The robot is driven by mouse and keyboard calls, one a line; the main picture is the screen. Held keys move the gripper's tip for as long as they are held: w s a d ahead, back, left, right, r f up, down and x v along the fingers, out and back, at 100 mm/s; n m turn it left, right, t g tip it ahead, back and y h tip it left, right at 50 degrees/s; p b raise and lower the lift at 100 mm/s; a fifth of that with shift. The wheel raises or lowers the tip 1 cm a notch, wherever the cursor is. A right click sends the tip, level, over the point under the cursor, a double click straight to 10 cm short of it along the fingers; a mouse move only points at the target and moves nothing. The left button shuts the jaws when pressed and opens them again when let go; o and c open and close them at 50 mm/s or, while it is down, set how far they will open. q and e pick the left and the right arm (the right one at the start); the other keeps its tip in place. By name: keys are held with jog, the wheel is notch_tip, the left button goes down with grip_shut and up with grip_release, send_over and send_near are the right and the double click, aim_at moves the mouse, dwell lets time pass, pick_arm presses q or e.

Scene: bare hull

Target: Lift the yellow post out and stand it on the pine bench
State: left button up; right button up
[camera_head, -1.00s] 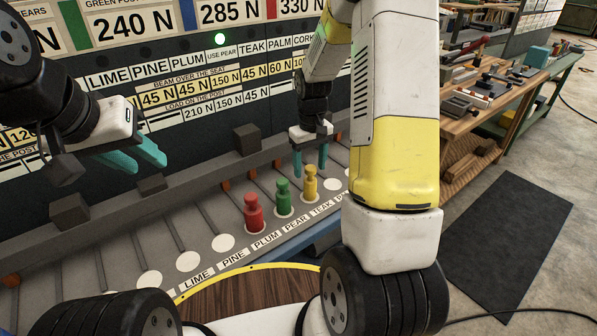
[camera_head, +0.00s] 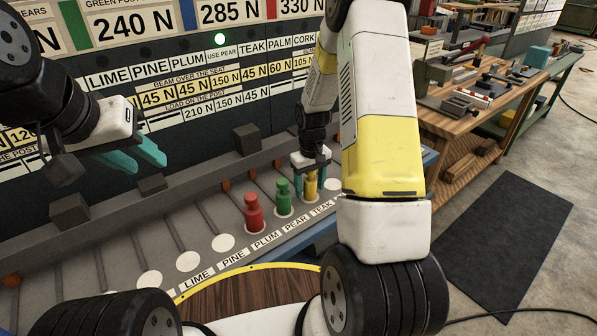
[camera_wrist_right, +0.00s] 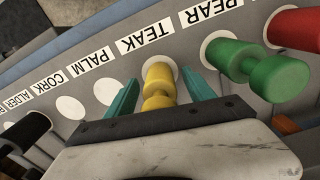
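The yellow post (camera_head: 310,187) stands upright in the seat labelled TEAK, and also shows in the right wrist view (camera_wrist_right: 157,82). My right gripper (camera_head: 311,180) is lowered over it, fingers pointing down. In the right wrist view its teal fingers (camera_wrist_right: 160,92) stand on either side of the post, with a narrow gap visible on each side. The seat by the PINE label (camera_head: 222,243) is an empty white disc. My left gripper (camera_head: 135,158) is open and empty at the left, above the grey rack.
A green post (camera_head: 283,196) stands beside the yellow one at PEAR, and a red post (camera_head: 253,214) at PLUM. The LIME disc (camera_head: 188,262) is empty. Dark blocks (camera_head: 246,139) line the back ledge. A wooden workbench (camera_head: 470,115) with tools stands at the right.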

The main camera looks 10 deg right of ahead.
grip_shut()
jog(key=shift+r, duration=0.15)
